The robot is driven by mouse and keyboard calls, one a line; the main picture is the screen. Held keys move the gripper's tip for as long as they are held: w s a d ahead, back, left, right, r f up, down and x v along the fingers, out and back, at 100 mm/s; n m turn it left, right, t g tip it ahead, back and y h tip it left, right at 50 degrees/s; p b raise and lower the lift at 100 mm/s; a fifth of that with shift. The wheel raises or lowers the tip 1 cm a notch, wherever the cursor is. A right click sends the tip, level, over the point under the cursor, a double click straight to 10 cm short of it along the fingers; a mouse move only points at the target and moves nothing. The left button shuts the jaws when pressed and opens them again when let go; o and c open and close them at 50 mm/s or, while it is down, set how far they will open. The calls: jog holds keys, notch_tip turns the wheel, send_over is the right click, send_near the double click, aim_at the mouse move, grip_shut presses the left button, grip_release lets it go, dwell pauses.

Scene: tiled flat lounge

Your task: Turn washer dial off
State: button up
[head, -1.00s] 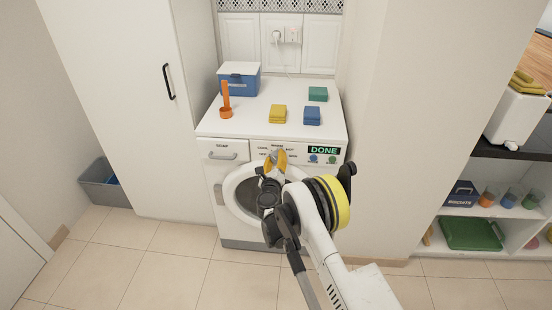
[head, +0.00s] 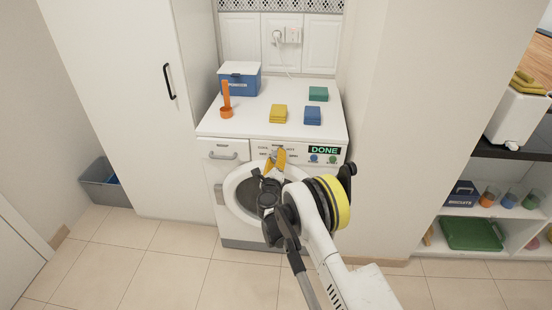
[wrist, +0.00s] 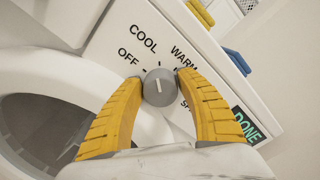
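The washer (head: 237,198) is white, with a round door below a control panel. The grey dial (wrist: 159,87) sits on the panel, with printed OFF, COOL and WARM labels around it. Its pale pointer line points up in the wrist view, between the COOL and WARM words. My gripper (wrist: 160,76) has yellow fingers on both sides of the dial, close against its edges. My gripper also shows at the panel in the head view (head: 275,158), where it largely hides the dial. The panel display (head: 323,150) reads DONE in green.
On the washer top are a blue box (head: 240,86), an orange upright item (head: 226,100), and yellow (head: 278,114), blue (head: 312,116) and green (head: 318,94) stacks. Tall white walls flank the washer. The tiled floor (head: 160,250) in front is clear.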

jog(key=shift+o, duration=1.2)
jog(key=m, duration=0.4)
jog(key=shift+m, duration=0.3)
jog(key=m, duration=0.6)
jog(key=shift+d+r, duration=0.1)
jog(key=shift+d, duration=0.15)
jog(key=s+p, duration=0.1)
jog(key=s, duration=1)
jog(key=shift+a, duration=0.2)
jog(key=shift+w, duration=0.1)
